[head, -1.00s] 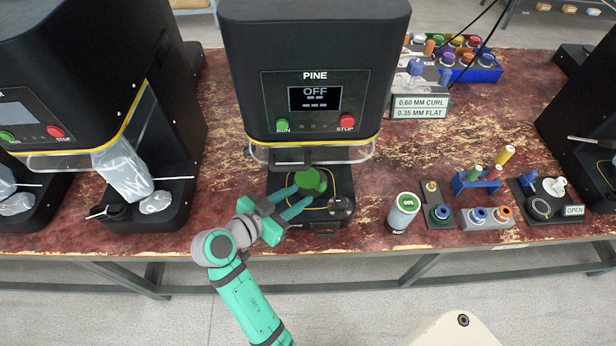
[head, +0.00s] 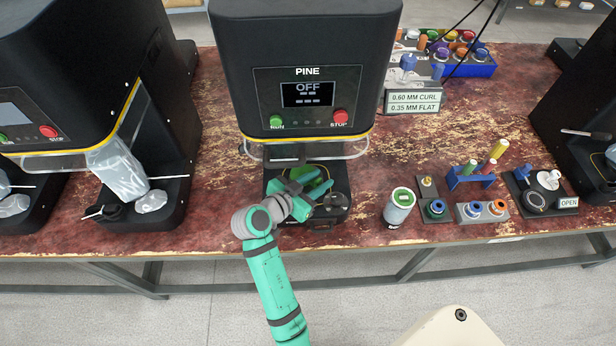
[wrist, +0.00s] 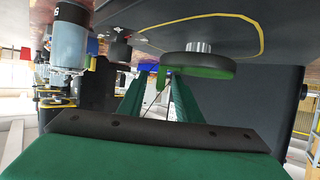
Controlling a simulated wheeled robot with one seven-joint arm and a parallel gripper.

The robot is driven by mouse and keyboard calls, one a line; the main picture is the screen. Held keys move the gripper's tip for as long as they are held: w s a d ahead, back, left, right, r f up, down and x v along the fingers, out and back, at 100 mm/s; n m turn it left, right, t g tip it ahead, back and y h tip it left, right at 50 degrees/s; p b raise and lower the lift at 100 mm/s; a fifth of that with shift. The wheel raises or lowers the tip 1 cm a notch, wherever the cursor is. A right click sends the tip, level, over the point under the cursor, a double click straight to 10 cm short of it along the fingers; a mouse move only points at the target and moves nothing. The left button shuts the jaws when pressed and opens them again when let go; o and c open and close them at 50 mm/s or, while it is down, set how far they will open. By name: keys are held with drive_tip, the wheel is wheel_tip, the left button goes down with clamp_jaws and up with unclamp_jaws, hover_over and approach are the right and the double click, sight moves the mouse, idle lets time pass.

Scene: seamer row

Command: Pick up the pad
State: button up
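The pad (head: 310,174) is a green round disc at the base of the machine marked PINE, partly hidden by my gripper in the head view.
The PINE machine (head: 305,75) overhangs the pad, with a clear guard (head: 306,152) just above. A grey canister with a green top (head: 399,206) stands to the right, beside several small coloured parts. Another machine (head: 70,80) stands to the left.

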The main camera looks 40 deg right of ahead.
clamp_jaws()
drive_tip(key=shift+r, duration=0.2)
